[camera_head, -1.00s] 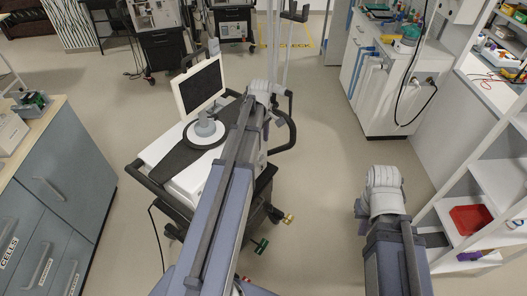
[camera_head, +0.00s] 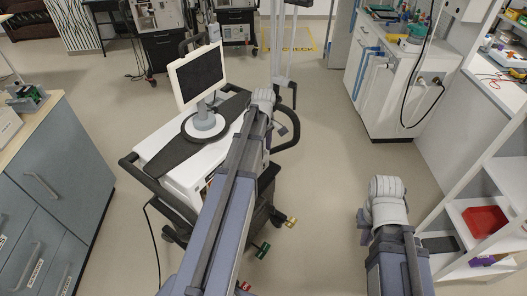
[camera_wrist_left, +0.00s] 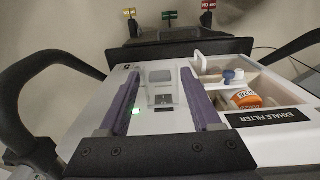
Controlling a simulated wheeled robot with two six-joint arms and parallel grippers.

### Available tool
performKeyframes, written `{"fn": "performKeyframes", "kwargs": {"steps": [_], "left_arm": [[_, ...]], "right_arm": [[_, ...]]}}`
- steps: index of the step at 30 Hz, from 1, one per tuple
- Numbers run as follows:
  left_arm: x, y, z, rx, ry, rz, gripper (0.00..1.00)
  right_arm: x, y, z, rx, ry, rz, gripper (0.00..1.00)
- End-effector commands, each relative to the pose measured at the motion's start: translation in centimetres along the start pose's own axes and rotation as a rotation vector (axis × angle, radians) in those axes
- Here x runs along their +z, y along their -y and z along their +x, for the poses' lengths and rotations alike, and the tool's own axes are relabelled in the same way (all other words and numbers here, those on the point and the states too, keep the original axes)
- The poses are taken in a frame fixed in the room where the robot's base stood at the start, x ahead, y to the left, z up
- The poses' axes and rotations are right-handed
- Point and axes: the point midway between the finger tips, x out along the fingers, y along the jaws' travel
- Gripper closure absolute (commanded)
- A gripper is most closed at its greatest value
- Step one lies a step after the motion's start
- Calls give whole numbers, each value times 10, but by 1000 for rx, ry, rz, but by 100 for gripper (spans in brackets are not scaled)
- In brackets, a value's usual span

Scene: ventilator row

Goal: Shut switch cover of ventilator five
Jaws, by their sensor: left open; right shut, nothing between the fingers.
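The ventilator (camera_head: 160,152) stands left of centre in the head view, its monitor (camera_head: 200,75) upright on top. In the left wrist view its white panel (camera_wrist_left: 92,100) bears a "5". The switch cover (camera_wrist_left: 160,76), a pale translucent flap, shows between my left gripper's fingers, with a small dark switch (camera_wrist_left: 163,99) just below it. I cannot tell the cover's exact angle. My left gripper (camera_wrist_left: 160,78) is open, its two purple fingers on either side of the cover, with nothing held. In the head view its fingers are hidden beyond the wrist. My right gripper's fingers are not visible; only that arm shows.
A tray with an orange-capped bottle (camera_wrist_left: 245,99) and a label "EXHALE FILTER" (camera_wrist_left: 266,117) lie right of the fingers. Dark handles (camera_wrist_left: 30,115) flank the panel. A blue-grey cabinet (camera_head: 60,180) stands left, white shelves (camera_head: 462,220) right.

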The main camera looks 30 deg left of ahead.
Motion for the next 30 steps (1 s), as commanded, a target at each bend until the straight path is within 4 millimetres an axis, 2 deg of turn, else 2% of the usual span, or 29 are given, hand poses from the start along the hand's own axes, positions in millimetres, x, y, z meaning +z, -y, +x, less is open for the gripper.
{"fn": "performKeyframes", "kwargs": {"steps": [2, 19, 30], "left_arm": [[0, 0, 0, 0, 0, 0, 35], [0, 0, 0, 0, 0, 0, 99], [1, 0, 1, 0, -11, 0, 100]], "right_arm": [[0, 0, 0, 0, 0, 0, 100], [0, 0, 0, 0, 0, 0, 100], [0, 0, 1, 0, 0, 0, 100]]}}
